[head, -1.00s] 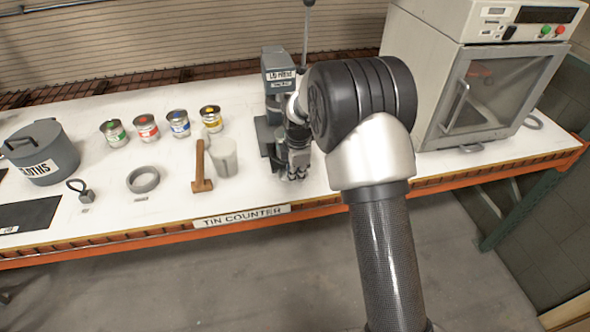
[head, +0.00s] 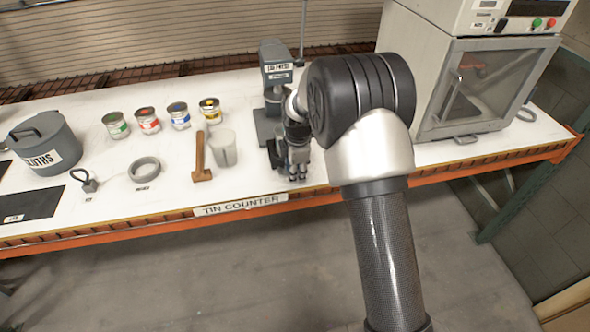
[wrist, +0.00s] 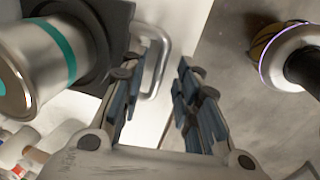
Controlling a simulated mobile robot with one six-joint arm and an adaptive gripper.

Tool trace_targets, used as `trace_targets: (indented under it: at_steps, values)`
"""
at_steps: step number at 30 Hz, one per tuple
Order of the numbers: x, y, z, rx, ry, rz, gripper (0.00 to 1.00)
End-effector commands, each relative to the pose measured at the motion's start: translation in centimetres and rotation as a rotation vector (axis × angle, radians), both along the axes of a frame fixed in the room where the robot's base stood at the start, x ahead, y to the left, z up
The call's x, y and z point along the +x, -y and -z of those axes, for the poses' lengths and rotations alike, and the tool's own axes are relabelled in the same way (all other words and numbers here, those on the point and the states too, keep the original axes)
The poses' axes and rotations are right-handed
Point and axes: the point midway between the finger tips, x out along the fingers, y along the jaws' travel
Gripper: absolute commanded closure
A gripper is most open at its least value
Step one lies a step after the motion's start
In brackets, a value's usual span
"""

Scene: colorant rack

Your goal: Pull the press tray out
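The grey lid press (head: 277,72) stands at the back of the counter. The dark press tray (head: 275,150) sits at its front and is partly covered by my gripper (head: 298,172). The fingers are apart, with a gap beside the handle's outer bar. Contact with the handle is not clear.
A translucent cup (head: 223,148) and a mallet (head: 201,160) lie left of the press. Several paint tins (head: 180,117) stand behind them. A large cabinet machine (head: 470,85) stands to the right. The counter's orange front edge (head: 130,233) is close to my gripper.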

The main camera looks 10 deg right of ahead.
Motion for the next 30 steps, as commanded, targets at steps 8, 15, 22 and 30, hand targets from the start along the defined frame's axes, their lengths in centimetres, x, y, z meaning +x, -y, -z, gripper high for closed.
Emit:
trace_targets:
  at_steps: [8,15,22,30]
  values:
    - [-0.1,0.0,-1.4,0.0,0.003,0.0,0.7]
    - [-1.0,0.0,-6.3,0.0,0.006,0.0,0.7]
    - [-1.8,0.0,-10.3,0.0,0.003,0.0,0.7]
    - [-2.1,0.0,-11.9,0.0,0.0,0.0,0.7]
